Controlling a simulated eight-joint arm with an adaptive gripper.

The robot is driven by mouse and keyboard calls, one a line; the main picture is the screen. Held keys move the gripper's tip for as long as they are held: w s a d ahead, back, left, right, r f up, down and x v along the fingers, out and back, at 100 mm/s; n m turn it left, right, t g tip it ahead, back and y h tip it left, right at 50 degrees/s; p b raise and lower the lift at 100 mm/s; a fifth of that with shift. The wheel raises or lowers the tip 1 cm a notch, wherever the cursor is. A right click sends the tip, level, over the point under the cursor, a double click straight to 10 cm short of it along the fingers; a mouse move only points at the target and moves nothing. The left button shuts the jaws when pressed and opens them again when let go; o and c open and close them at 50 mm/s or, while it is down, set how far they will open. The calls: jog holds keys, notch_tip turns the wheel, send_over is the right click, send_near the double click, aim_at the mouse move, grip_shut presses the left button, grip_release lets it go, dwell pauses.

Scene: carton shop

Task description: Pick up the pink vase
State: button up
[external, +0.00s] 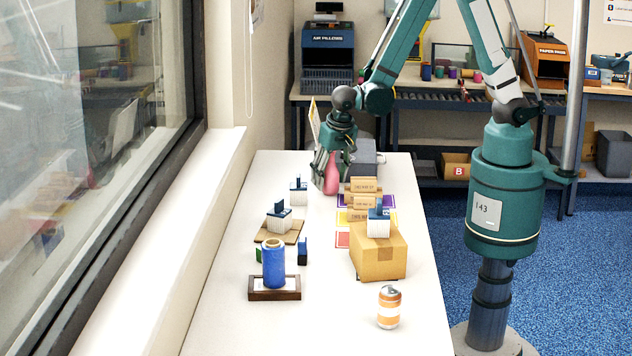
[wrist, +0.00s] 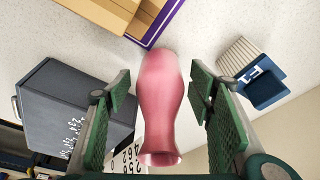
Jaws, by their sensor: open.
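The pink vase (external: 331,174) stands on the white table near its far end in the external view. In the wrist view the pink vase (wrist: 159,105) lies between the two green finger pads, its flared mouth toward the camera. My gripper (external: 330,170) is around the vase from above, with fingers on either side. In the wrist view my gripper (wrist: 162,105) is open, with a visible gap between each pad and the vase. Part of the vase is hidden by the fingers in the external view.
Small cartons (external: 362,185) lie nearby. A large carton (external: 378,258), blue spool (external: 273,262) and can (external: 389,307) stand nearer.

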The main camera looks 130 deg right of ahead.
jog(key=shift+c, duration=0.7)
jog(key=c, duration=0.9)
jog(key=shift+r, duration=0.2)
jog(key=shift+c, duration=0.2)
notch_tip(320, 180, up, 10)
jog(key=p, duration=0.1)
jog(key=shift+f, duration=0.15)
